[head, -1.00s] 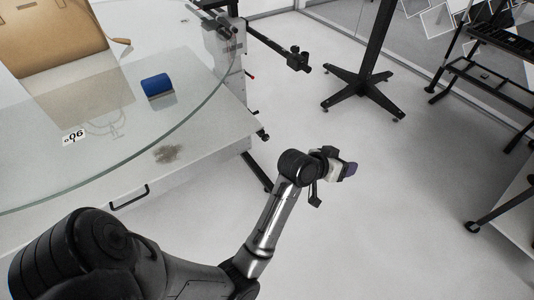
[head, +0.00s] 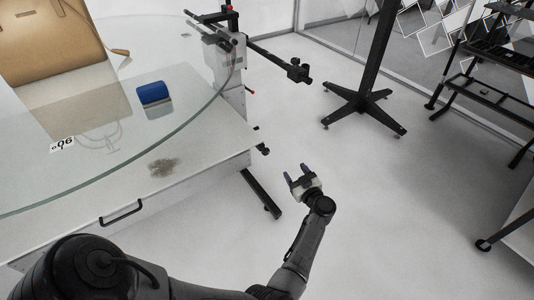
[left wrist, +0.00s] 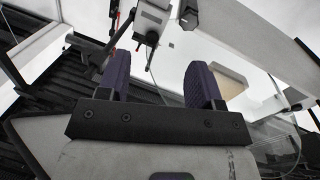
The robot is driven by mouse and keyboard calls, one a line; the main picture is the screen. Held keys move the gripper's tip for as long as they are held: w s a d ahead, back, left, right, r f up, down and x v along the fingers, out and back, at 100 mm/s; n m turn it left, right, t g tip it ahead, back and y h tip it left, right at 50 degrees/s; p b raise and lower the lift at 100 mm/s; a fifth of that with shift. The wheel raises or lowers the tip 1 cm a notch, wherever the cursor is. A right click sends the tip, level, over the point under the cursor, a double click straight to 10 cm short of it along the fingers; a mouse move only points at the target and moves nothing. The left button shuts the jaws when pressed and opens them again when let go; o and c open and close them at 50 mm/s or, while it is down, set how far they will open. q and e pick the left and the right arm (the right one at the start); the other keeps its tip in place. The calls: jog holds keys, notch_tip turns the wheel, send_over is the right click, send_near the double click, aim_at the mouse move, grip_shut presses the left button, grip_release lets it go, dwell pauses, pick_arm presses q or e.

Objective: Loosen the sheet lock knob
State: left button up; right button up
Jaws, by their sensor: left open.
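The turntable's glass disc (head: 60,165) fills the left of the head view. At its right edge stands a grey and black upright unit (head: 228,75) with a black horizontal bar ending in a dark clamp-like piece (head: 298,71). Small red parts show on this unit. I cannot tell which part is the sheet lock knob. My left gripper (head: 296,174) is open and empty over the floor, below and apart from the unit, fingers pointing up the picture. In the left wrist view its two dark purple fingers (left wrist: 158,80) stand apart with nothing between them. My right gripper is not in view.
A tan bag (head: 48,42) and a blue object (head: 153,93) sit on the disc. A black-legged stand (head: 364,103) is at the back, and a dark rack (head: 490,85) is at the right. The floor around my left gripper is clear.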

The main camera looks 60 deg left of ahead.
aim_at(267, 152)
pick_arm(q)
jog(key=s+a+g+b, duration=0.1)
jog(key=a, duration=0.3)
jog(key=s+a+g+b, duration=0.1)
jog(key=a+b, duration=0.1)
jog(key=a, duration=0.2)
jog(key=s+a+g+b, duration=0.1)
jog(key=a+b, duration=0.1)
jog(key=a, duration=0.2)
jog(key=shift+f, duration=0.2)
jog(key=shift+s+a+r+b, duration=0.15)
jog(key=shift+a+b, duration=0.4)
jog(key=shift+a, duration=0.4)
jog(key=shift+c, duration=0.4)
